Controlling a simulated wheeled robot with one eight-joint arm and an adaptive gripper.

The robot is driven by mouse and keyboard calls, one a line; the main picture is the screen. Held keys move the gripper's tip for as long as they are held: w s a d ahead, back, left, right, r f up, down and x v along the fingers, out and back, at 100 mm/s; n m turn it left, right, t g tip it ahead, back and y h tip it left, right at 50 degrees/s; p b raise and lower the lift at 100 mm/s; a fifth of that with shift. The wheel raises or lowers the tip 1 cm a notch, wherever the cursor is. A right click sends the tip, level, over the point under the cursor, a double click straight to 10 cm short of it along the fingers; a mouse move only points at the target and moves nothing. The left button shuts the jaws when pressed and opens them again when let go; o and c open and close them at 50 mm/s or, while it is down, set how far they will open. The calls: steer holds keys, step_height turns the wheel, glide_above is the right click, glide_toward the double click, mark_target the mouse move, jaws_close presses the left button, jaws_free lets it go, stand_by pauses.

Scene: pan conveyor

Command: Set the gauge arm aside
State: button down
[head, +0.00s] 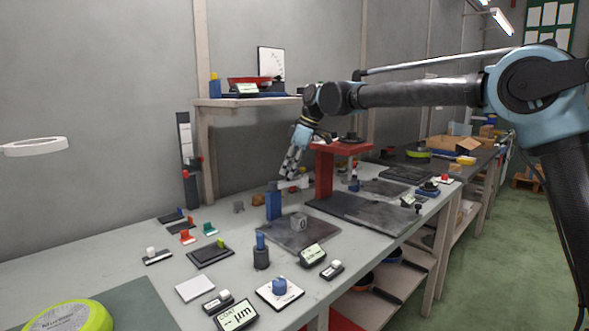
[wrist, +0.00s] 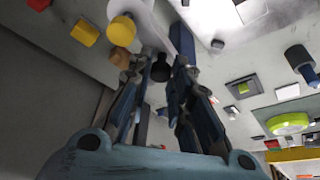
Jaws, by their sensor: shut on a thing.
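My gripper (head: 289,176) is low over the back of the bench, beside the tall blue post (head: 273,206). In the wrist view its fingers (wrist: 163,66) are shut around a dark round knob (wrist: 160,72). A pale arm (wrist: 148,24), which I take for the gauge arm, runs from this knob past a yellow round piece (wrist: 122,31). A pale part of it shows at my fingertips in the head view (head: 296,184). The blue post also stands close to the fingers in the wrist view (wrist: 183,40). I cannot tell whether the arm touches the post.
A red stand (head: 325,175) rises to the right.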

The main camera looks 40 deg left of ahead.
steer(key=shift+w, duration=0.4)
steer(key=c, duration=1.5)
jaws_free()
steer(key=shift+o, duration=0.2)
steer(key=shift+s, duration=0.2)
steer(key=shift+r, duration=0.1)
steer(key=v, duration=1.2)
steer(key=shift+w, duration=0.2)
